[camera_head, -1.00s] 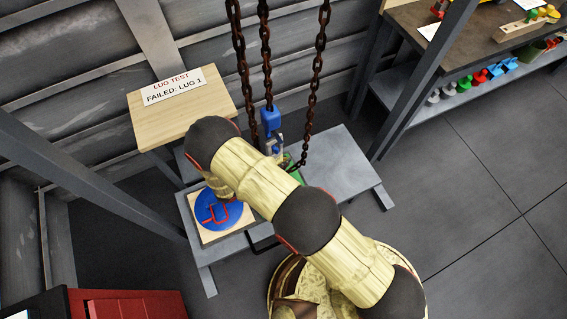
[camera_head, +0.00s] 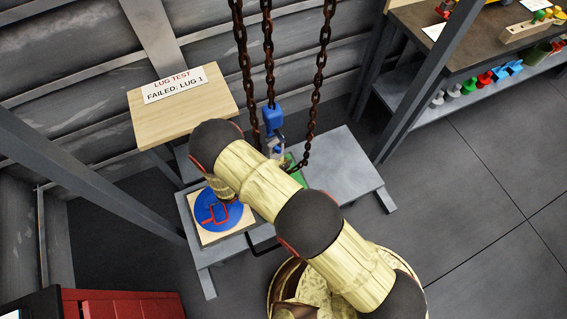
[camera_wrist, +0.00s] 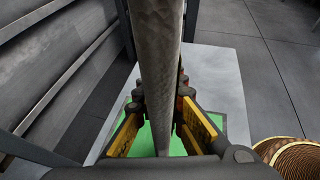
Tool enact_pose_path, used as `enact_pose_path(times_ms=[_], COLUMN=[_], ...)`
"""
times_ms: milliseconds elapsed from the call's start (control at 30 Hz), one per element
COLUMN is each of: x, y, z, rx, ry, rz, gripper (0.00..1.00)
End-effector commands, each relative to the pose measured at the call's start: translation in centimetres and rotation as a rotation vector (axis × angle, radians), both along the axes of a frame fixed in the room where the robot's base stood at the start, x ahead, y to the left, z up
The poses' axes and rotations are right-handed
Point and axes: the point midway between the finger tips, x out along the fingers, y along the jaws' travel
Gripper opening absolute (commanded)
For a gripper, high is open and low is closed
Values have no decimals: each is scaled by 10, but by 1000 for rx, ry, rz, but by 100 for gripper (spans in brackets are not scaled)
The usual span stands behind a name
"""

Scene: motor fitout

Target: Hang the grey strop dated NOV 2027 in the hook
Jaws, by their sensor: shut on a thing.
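The blue hook block (camera_head: 272,116) hangs on a chain above the grey bench, with a metal hook (camera_head: 275,144) below it; my arm partly covers that area. In the wrist view, my gripper (camera_wrist: 163,112) is shut on a long grey strop (camera_wrist: 157,55). The strop runs from the top edge down between the yellow-sided fingers. No date can be read on it. In the head view, my arm hides the gripper and the strop.
The grey bench (camera_head: 345,170) carries a green patch (camera_head: 297,172) and a blue disc (camera_head: 210,209) with a red outline on a wooden board. Rusty chains (camera_head: 318,75) hang on both sides of the hook. A wooden stand (camera_head: 195,110) bears a "LUG TEST FAILED: LUG 1" sign.

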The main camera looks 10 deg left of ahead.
Motion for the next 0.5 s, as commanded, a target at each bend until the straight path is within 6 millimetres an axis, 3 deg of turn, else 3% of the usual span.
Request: enact_pose_path(times_ms=[267,300,500], x=[0,0,0], y=[0,0,0], z=[1,0,0], rx=[0,0,0], ry=[-1,-1,0], rz=[0,0,0], gripper=[0,12,24])
